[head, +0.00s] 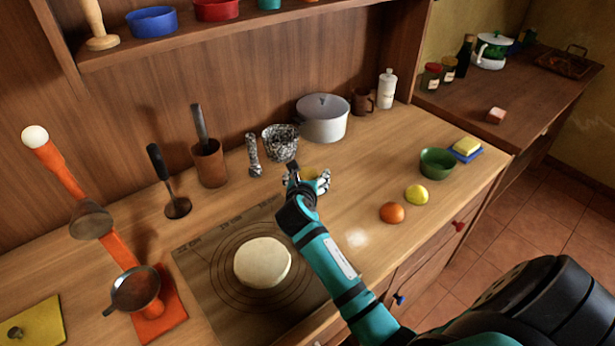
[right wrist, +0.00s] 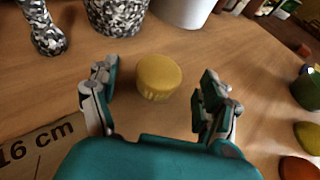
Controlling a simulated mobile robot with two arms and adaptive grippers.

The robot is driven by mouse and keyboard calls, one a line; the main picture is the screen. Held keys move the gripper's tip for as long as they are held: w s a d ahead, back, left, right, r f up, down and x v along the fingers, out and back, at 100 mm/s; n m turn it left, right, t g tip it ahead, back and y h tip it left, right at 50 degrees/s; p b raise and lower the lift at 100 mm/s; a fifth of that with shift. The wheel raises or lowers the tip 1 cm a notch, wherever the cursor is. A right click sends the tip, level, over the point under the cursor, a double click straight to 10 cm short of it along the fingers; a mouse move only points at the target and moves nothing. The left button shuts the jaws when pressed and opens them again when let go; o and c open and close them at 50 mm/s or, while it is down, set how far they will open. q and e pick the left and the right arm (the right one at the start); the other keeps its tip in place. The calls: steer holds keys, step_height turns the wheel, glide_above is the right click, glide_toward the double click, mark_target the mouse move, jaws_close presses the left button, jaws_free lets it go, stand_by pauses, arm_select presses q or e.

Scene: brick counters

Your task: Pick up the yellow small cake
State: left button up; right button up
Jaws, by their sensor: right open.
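The yellow small cake (right wrist: 159,77) stands upright on the wooden counter in the right wrist view, with a darker top and ridged sides. In the head view only a bit of yellow shows at my right gripper (head: 308,182), which hides most of it. My right gripper (right wrist: 158,103) is open, its two fingers spread to the left and right of the cake. The cake lies a little beyond the fingertips, and I see no contact. My left gripper is in neither view.
A speckled mortar (head: 281,142), a speckled pestle (head: 254,155) and a grey pot (head: 322,118) stand behind the cake. A dough disc on a baking mat (head: 190,262) lies to the left. An orange (head: 392,212), a lemon (head: 417,195) and a green bowl (head: 437,162) are to the right.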

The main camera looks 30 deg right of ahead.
steer(key=shift+x, duration=1.05)
steer(key=shift+c, duration=0.2)
steer(key=c, duration=1.1)
steer(key=shift+c, duration=0.6)
steer(key=shift+r, duration=0.15)
